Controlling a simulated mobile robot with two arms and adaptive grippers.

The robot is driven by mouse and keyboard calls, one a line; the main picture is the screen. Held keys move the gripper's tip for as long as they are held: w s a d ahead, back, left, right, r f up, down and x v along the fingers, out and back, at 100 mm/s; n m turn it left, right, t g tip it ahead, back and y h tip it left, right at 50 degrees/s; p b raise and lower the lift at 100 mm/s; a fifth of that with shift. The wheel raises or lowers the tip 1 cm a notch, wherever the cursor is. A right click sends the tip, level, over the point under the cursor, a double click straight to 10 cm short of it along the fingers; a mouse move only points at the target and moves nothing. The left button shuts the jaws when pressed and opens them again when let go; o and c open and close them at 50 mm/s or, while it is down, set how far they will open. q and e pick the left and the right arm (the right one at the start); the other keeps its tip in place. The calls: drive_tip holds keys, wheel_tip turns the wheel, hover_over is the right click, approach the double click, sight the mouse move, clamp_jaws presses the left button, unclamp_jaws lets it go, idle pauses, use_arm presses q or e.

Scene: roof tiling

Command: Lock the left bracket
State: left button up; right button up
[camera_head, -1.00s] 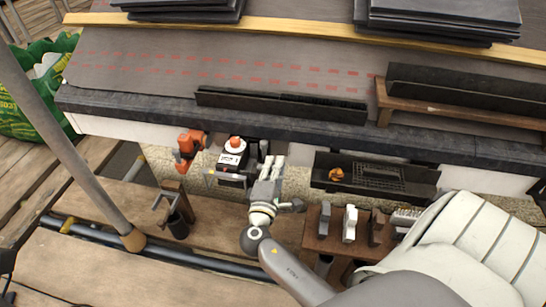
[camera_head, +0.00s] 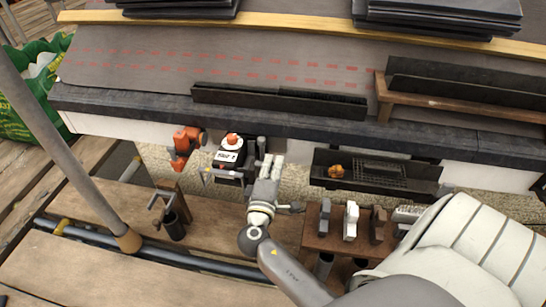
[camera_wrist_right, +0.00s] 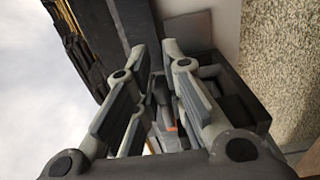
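No part is clearly marked as the left bracket, and I cannot tell which fitting it is. A black box with a white label and an orange knob (camera_head: 231,152) sits below the roof edge in the head view. My right gripper (camera_head: 269,163) is just right of this box, fingers pointing up toward the eave. In the right wrist view the gripper (camera_wrist_right: 152,60) has its two fingers apart with a gap between them, and I see nothing clearly held. Dark parts and a small reddish patch show behind the fingers. My left gripper is not in view.
An orange tool (camera_head: 185,145) hangs left of the box. A black tray (camera_head: 430,180) with a small orange item is to the right. A wooden tool rack (camera_head: 335,241) stands below it. A grey pole (camera_head: 75,160) crosses the left side. Slates (camera_head: 440,18) lie on the roof.

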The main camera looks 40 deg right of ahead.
drive_tip(key=o, duration=0.4)
drive_tip(key=shift+o, duration=0.2)
drive_tip(key=v, duration=1.2)
drive_tip(key=shift+d, duration=0.1)
